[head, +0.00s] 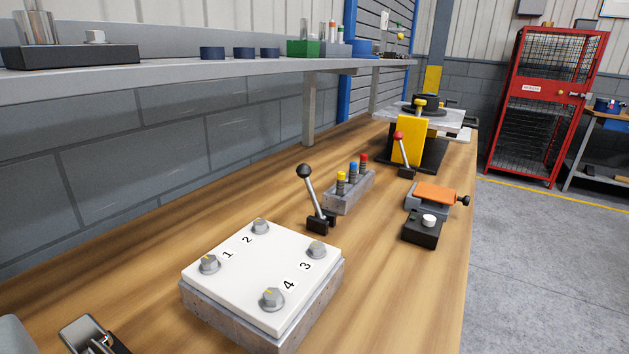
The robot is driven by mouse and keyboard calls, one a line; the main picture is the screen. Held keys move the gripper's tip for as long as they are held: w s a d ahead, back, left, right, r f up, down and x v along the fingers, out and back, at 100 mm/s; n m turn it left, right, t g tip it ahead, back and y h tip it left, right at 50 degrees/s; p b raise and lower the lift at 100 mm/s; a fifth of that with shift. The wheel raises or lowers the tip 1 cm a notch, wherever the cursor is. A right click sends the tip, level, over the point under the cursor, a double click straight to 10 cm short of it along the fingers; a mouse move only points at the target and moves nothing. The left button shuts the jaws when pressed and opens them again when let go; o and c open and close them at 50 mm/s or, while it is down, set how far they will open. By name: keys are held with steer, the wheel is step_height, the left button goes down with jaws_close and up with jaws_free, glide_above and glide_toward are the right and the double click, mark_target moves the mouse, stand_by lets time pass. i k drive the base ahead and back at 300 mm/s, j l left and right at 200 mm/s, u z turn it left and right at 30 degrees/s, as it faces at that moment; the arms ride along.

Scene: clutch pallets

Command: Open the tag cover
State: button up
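No part is clearly marked as the tag cover. The likeliest match is a flat orange plate (436,193) on a small grey block near the right edge of the wooden bench. It lies about level over the block, apparently closed, with a black knob (463,201) at its right side. What is under the plate is hidden.
A shelf (190,72) overhangs the left.

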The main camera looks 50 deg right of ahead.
mark_target(425, 190)
steer(key=z, duration=2.05)
